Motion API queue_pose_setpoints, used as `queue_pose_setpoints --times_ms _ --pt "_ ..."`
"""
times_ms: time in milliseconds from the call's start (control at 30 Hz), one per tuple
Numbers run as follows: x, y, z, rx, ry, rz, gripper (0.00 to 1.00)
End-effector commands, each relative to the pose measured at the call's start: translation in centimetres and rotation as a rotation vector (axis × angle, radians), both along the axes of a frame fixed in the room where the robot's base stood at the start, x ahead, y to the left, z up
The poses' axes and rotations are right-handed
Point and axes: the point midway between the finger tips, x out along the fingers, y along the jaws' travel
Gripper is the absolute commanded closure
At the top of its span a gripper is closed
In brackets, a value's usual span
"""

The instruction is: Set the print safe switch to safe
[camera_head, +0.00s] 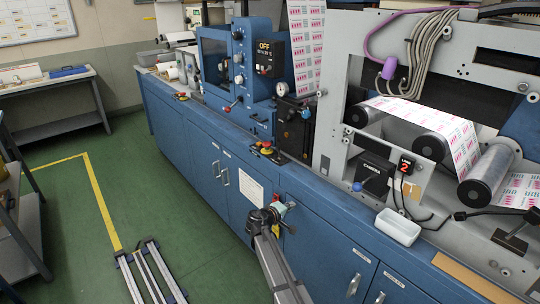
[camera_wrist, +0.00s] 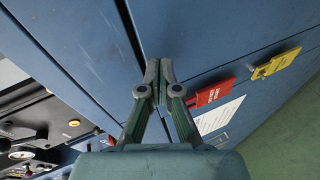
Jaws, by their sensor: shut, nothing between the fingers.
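I cannot make out for certain which control is the print safe switch; no label with those words is readable. A red tag (camera_wrist: 210,93) with small unreadable print and a yellow tag (camera_wrist: 275,65) stand out from the blue cabinet front, to the right of my gripper (camera_wrist: 160,72) in the wrist view. My gripper is shut and empty, its fingertips together before a dark gap between blue panels. In the head view my gripper (camera_head: 285,207) is at the cabinet front, below the ledge. It partly hides what is behind it there.
A small control box (camera_head: 265,149) with a red and yellow button sits on the ledge above. A white tray (camera_head: 398,227) stands on the ledge to the right. A white paper label (camera_head: 251,187) is on the cabinet door. The green floor (camera_head: 150,205) in front is mostly clear.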

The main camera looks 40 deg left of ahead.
Motion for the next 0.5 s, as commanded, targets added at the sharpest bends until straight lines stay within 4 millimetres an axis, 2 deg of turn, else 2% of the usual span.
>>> queue_pose_setpoints --times_ms 33,200,333,400,500 --pt "0.1 3.4 2.0 0.003 -0.056 0.04 1.0" --pt "-1.0 11.4 8.9 0.0 -0.236 0.158 1.0" --pt "-2.2 15.5 12.8 -0.002 -0.332 0.221 1.0" --pt "-2.8 16.9 14.1 -0.004 -0.365 0.245 1.0" --pt "-3.2 18.0 15.2 -0.006 -0.392 0.263 1.0"
